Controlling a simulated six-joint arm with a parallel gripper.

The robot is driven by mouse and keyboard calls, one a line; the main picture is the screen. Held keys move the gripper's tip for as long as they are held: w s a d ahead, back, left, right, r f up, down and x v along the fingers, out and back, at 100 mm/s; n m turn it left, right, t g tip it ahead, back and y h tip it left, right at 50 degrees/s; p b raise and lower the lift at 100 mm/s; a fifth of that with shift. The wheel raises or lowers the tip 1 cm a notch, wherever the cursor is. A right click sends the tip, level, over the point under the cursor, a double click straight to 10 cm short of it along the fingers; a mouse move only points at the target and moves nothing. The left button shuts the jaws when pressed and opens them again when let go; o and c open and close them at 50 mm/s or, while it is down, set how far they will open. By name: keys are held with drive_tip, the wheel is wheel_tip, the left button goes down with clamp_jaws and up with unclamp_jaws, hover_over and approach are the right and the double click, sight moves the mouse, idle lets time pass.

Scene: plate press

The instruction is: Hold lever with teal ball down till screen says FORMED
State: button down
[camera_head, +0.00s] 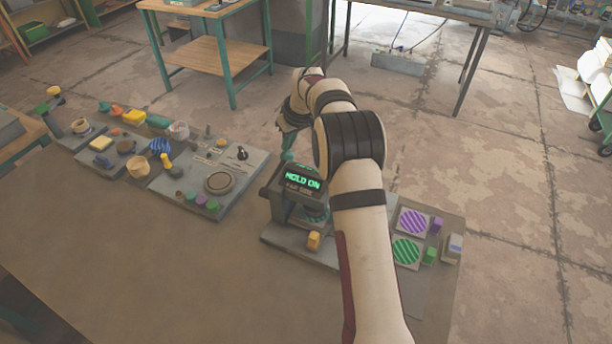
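The press (285,208) stands on a grey base at the right part of the table. The teal ball (287,156) of the lever shows just behind the screen, low down. The lever's shaft is hidden. My gripper (287,140) points down at the teal ball from above and seems to touch it. Its fingertips are too small and covered to tell open from shut. My arm covers the right side of the press.
A purple striped plate (413,221) and a green striped plate (406,251) lie right of my arm. A grey panel (240,196) with knobs and a dial stands left. The table's front is clear.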

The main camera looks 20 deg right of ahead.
sight(289, 151)
drive_tip(key=shift+f, duration=0.15)
drive_tip(key=shift+d+f, duration=0.1)
drive_tip(key=shift+f, duration=0.3)
drive_tip(key=shift+w+f, duration=0.1)
drive_tip(key=shift+f, duration=0.35)
idle(0.3)
drive_tip(key=shift+d+f, duration=0.1)
drive_tip(key=shift+f, duration=0.75)
idle(2.7)
